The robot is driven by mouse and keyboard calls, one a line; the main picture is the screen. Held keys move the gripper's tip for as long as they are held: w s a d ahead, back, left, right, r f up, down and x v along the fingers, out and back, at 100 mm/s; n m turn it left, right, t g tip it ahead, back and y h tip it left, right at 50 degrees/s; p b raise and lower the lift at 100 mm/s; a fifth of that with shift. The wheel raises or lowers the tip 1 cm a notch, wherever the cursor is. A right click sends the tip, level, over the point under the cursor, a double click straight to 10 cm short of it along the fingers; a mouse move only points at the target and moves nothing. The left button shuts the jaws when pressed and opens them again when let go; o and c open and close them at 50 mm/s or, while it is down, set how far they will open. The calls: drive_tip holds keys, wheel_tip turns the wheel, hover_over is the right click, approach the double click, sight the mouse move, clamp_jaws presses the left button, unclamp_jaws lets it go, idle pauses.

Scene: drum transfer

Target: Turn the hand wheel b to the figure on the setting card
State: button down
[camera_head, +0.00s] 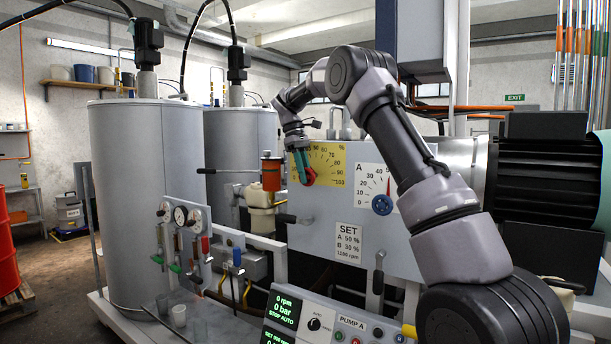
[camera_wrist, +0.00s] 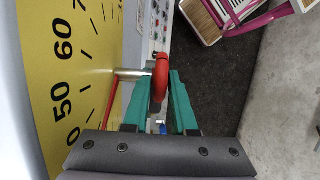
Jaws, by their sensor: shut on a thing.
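A yellow dial (camera_head: 327,160) in % is on the grey cabinet, its visible figures running up to 100. A red hand wheel (camera_head: 309,177) stands in front of it. My gripper (camera_head: 301,163) has its teal fingers shut on this wheel's rim. In the wrist view the red rim (camera_wrist: 161,72) lies between the fingertips, and a shaft runs left to the dial (camera_wrist: 62,70). A red pointer (camera_wrist: 111,98) shows partly; I cannot tell its figure. The dial's letter is not visible. The setting card (camera_head: 349,243) reads A 50 %, B 30 %.
Dial A (camera_head: 374,183) with a blue hand wheel (camera_head: 382,205) is right of the yellow dial. An orange-topped part (camera_head: 271,172) stands close left of my gripper. A control panel (camera_head: 318,322) is below. Tall grey tanks (camera_head: 146,190) stand left.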

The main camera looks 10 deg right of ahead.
idle(0.3)
drive_tip(key=c, duration=0.7)
unclamp_jaws()
drive_tip(key=v, duration=0.7)
drive_tip(key=shift+w+a+r, duration=0.15)
drive_tip(key=shift+r, duration=0.05)
